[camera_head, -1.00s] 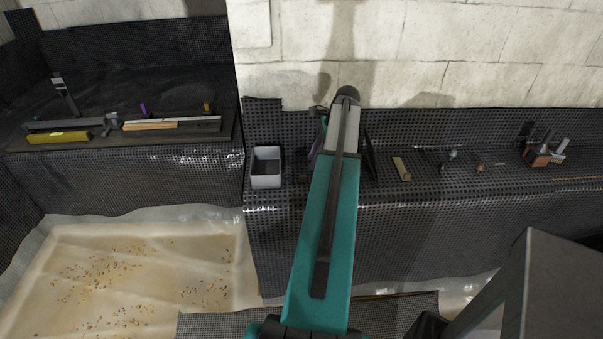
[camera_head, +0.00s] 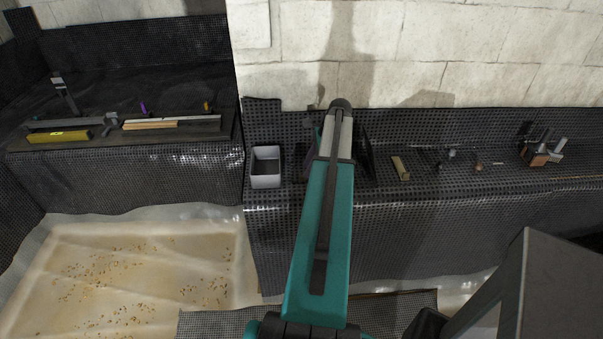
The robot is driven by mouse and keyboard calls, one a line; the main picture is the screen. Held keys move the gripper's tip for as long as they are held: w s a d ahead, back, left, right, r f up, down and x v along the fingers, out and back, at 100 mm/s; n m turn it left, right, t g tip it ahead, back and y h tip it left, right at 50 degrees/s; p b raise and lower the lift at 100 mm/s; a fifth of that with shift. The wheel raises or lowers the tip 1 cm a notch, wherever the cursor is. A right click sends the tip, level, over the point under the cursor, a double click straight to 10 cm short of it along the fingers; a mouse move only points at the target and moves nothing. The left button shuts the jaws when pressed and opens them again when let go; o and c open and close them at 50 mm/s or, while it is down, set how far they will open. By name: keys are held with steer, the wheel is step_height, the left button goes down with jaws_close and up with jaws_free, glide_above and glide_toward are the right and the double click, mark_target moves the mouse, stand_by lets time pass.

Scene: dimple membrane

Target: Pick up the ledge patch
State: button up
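I cannot single out a ledge patch for certain. The ledge (camera_head: 440,205) is covered in black dimpled membrane, and no separate patch stands out clearly on it. My teal and grey arm reaches up across the middle of the view, over the ledge, and hides part of it. My gripper is not visible; the arm covers the place beyond its far end. Dark shapes show on both sides of the arm there, partly hidden, and I cannot tell what they are.
A grey open bin (camera_head: 265,168) stands left of my arm. A small tan block (camera_head: 401,168) lies to its right. Small metal parts and a wooden-bodied tool (camera_head: 537,154) lie farther right. Long bars and a yellow level (camera_head: 58,137) rest on the left shelf. A pale wall rises behind.

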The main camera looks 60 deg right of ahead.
mark_target(302, 169)
steer(key=shift+p+x, duration=0.8)
steer(key=shift+x, duration=1.35)
steer(key=shift+w+d, duration=0.1)
steer(key=shift+d, duration=0.1)
jaws_close()
